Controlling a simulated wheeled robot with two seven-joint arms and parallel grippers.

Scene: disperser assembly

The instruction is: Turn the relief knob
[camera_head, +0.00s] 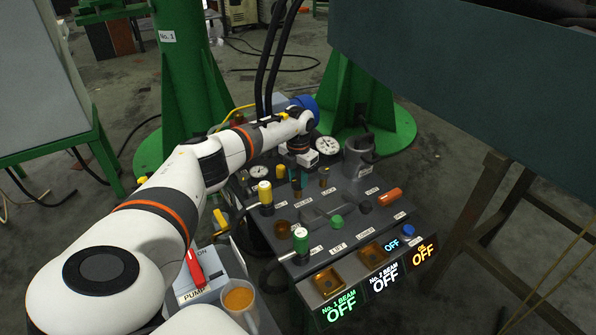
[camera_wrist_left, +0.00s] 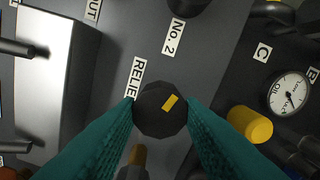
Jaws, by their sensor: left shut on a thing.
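The relief knob (camera_wrist_left: 160,108) is a dark, many-sided knob with a yellow mark, beside the RELIEF label (camera_wrist_left: 135,78) in the left wrist view. The mark lies slantwise on its top. My left gripper (camera_wrist_left: 160,112) has its two teal fingers shut on the knob, one on each side. In the head view my left arm reaches across from the lower left, and my left gripper (camera_head: 297,177) points down at the control panel (camera_head: 330,215). The knob itself cannot be made out there. My right gripper is in neither view.
A yellow knob (camera_wrist_left: 250,124) and an oil gauge (camera_wrist_left: 289,93) stand right of the relief knob. A green post (camera_head: 188,80) rises behind my left arm.

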